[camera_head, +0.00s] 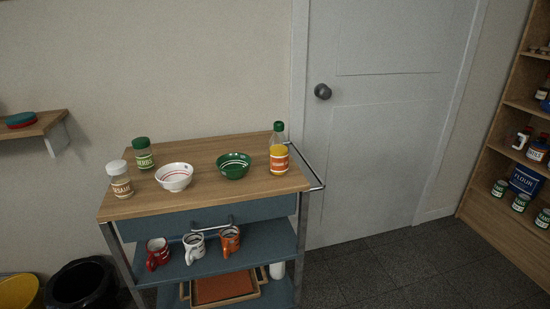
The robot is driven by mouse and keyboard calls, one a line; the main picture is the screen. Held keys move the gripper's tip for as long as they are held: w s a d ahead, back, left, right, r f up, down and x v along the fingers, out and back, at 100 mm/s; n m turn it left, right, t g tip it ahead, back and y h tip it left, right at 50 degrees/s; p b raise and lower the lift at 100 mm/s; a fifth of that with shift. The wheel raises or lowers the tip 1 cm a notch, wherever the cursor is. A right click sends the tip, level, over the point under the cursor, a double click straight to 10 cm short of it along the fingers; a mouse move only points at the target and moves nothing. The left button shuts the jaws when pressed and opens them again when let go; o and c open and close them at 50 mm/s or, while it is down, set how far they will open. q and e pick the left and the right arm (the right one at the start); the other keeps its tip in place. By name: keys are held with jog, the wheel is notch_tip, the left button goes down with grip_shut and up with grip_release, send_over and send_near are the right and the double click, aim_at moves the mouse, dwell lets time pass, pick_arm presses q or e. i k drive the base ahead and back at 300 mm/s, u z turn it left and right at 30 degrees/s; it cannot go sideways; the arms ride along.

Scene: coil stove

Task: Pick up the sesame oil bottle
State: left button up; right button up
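A tall clear bottle with a green cap (278,127) stands upright at the right end of the wooden cart top (215,208). A jar with a yellow lid and an orange label (279,162) stands in front of it and hides its lower part, so I cannot read any label on the bottle. A white-lidded jar (121,187) at the left front of the cart carries lettering that looks like "SESAM", but it is too small to be sure. Neither of my grippers is in view.
A white bowl (174,177) and a green bowl (233,166) sit mid-cart; a green-lidded jar (143,154) stands at the back left. A metal rail (313,172) edges the cart's right side. Mugs (194,247) stand on the shelf below. A door (390,120) is behind.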

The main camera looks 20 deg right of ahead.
aim_at(278, 154)
jog(key=u, duration=0.55)
jog(key=k, duration=1.3)
jog(key=z, duration=0.2)
jog(key=i, duration=0.7)
jog(key=z, duration=0.65)
jog(key=i, duration=0.85)
jog(key=u, duration=0.35)
